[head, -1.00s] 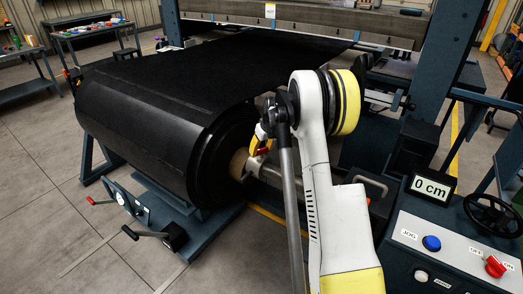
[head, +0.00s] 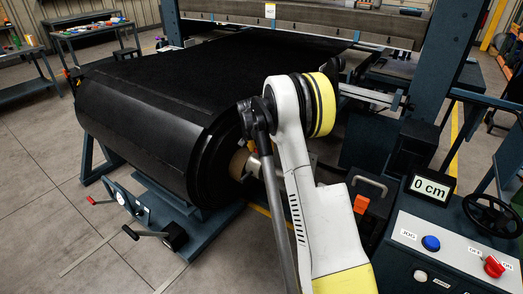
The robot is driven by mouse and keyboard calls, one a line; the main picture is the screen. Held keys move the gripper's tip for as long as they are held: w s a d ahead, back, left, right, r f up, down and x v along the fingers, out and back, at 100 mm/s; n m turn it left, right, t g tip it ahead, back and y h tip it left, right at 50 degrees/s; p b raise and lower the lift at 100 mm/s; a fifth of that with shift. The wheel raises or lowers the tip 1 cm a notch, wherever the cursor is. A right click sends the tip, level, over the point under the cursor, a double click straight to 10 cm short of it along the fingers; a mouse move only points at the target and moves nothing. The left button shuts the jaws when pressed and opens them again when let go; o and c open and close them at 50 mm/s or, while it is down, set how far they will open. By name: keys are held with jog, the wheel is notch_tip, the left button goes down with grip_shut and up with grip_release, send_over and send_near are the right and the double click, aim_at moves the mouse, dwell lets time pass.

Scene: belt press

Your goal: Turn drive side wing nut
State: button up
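The large black belt roll (head: 150,135) lies on its stand, with a brown core (head: 239,163) at its near end. A metal shaft (head: 253,167) sticks out of the core and passes behind my white arm. I cannot make out the drive side wing nut; my arm covers much of the area right of the core. My arm, with its yellow-banded joint, reaches across the middle of the head view. My gripper cannot be made out, so I cannot tell what it touches or holds. A small orange piece (head: 361,204) shows just right of my arm, below a bent metal handle (head: 371,183).
The control panel (head: 440,250) stands at the lower right with a blue button, a red knob and a handwheel (head: 490,214). A display (head: 432,188) reads 0 cm. Crank handles (head: 150,234) stand low before the roll. Open floor (head: 60,215) lies at left.

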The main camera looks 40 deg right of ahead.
jog(key=shift+m+g, duration=0.4)
jog(key=shift+m, duration=0.7)
jog(key=o, duration=1.2)
jog(key=shift+r, duration=0.1)
jog(key=v, duration=1.1)
jog(key=shift+a+r, duration=0.35)
